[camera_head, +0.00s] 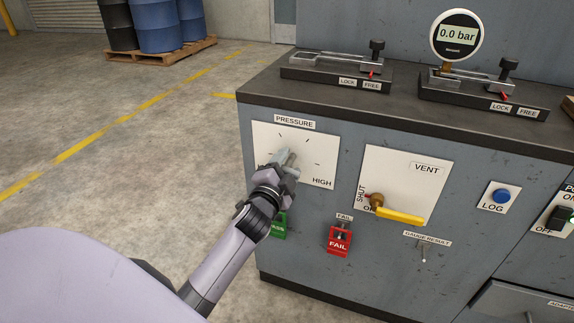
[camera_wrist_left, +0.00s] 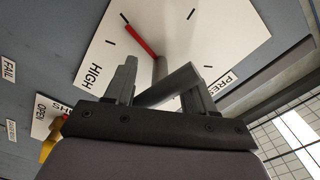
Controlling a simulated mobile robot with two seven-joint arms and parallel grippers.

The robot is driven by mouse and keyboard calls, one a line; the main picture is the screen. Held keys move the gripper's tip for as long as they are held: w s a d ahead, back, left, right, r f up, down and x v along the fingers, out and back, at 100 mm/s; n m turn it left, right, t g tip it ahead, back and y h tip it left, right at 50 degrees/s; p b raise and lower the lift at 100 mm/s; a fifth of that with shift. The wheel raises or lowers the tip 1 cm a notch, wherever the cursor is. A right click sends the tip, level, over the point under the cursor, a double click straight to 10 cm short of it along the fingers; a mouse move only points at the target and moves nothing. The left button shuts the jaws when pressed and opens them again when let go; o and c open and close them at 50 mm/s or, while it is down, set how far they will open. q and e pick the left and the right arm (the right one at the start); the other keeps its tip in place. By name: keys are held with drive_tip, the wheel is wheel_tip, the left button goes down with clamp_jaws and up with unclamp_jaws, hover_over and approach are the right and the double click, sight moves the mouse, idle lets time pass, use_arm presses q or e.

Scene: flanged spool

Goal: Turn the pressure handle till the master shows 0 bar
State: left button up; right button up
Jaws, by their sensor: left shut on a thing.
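The pressure dial plate (camera_head: 315,152) is on the cabinet's front, with PRESSURE above and HIGH at its lower right. My left gripper (camera_head: 286,160) is at the dial and covers most of the handle. In the left wrist view its two fingers (camera_wrist_left: 162,82) are shut on the grey pressure handle (camera_wrist_left: 176,88), which lies slanted between them. A red pointer (camera_wrist_left: 142,42) on the plate reaches toward a tick mark past HIGH. The round master gauge (camera_head: 457,36) on the cabinet top reads 0.0 bar. My right gripper is out of view.
A yellow vent lever (camera_head: 400,215) lies right of the dial. Below are a green tag (camera_head: 279,228), partly hidden by my arm, and a red FAIL tag (camera_head: 339,241). A blue LOG button (camera_head: 501,196) is further right. Open floor lies left of the cabinet.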

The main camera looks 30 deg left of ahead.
use_arm(q)
drive_tip(key=shift+n, duration=0.3)
drive_tip(key=o, duration=1)
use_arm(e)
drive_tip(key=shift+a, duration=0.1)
use_arm(q)
drive_tip(key=shift+o, duration=0.2)
drive_tip(key=shift+s, duration=0.1)
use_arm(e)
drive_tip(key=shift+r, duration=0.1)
use_arm(q)
drive_tip(key=shift+s+d, duration=0.15)
drive_tip(key=shift+s, duration=0.1)
drive_tip(key=p+v, duration=0.1)
drive_tip(key=v, duration=0.5)
drive_tip(key=shift+s, duration=0.2)
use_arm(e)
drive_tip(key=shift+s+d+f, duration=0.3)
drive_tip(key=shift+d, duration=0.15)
use_arm(q)
drive_tip(key=shift+d, duration=0.1)
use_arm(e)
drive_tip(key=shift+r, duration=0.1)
